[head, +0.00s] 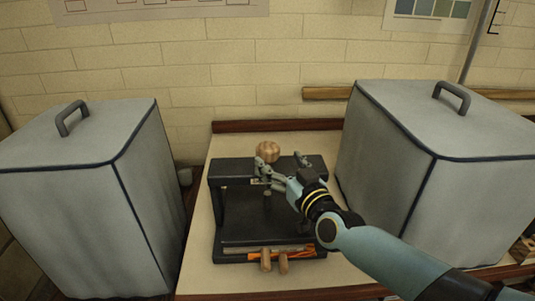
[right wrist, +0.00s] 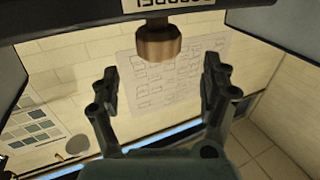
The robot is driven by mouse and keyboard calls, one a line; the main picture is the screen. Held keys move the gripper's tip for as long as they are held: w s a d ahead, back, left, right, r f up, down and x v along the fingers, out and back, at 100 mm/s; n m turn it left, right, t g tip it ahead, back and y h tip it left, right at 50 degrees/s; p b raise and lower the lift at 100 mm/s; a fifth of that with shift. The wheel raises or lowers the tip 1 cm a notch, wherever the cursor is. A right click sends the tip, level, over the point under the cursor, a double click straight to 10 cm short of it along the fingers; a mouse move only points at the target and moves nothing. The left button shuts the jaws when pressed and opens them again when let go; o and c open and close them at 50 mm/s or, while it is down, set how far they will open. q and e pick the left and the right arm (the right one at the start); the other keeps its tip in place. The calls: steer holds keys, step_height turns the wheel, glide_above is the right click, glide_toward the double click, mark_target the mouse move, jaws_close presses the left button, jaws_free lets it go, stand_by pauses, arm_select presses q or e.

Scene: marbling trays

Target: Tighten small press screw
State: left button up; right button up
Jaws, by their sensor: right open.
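A black press (head: 235,170) stands on the pale board in the middle of the head view. A round wooden screw knob (head: 267,151) sits on top of its crossbar. My right gripper (head: 264,176) is in front of the crossbar, just below the knob in the picture, and hides part of the bar. In the right wrist view the right gripper (right wrist: 161,85) has its fingers wide apart with nothing between them. A brown ribbed knob (right wrist: 158,42) shows beyond the fingertips, centred between them and not touched. My left gripper is not in view.
Large grey covered boxes with handles stand left (head: 85,200) and right (head: 385,170) of the press, close to my right arm. Wooden handles (head: 266,261) lie at the press's front. The pale board (head: 200,255) is bare at the front left.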

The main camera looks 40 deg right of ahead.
mark_target(268, 146)
steer(key=w, duration=0.3)
steer(key=w+d+b, duration=0.1)
steer(key=w, duration=0.2)
steer(key=shift+w+d+f, duration=0.1)
steer(key=shift+d+f, duration=0.05)
steer(key=shift+w, duration=0.6)
steer(key=shift+d, duration=0.1)
steer(key=c, duration=1.2)
steer(key=m+h+p, duration=0.1)
steer(key=p, duration=0.2)
steer(key=m+h+p, duration=0.1)
steer(key=h+p, duration=0.1)
steer(key=shift+r+g+p, duration=0.4)
steer(key=shift+f+m+h, duration=0.15)
steer(key=shift+m+h, duration=0.25)
steer(key=shift+h, duration=0.2)
steer(key=shift+f+m+g+h, duration=0.2)
steer(key=shift+m+g+h, duration=0.1)
steer(key=shift+g+h, duration=0.1)
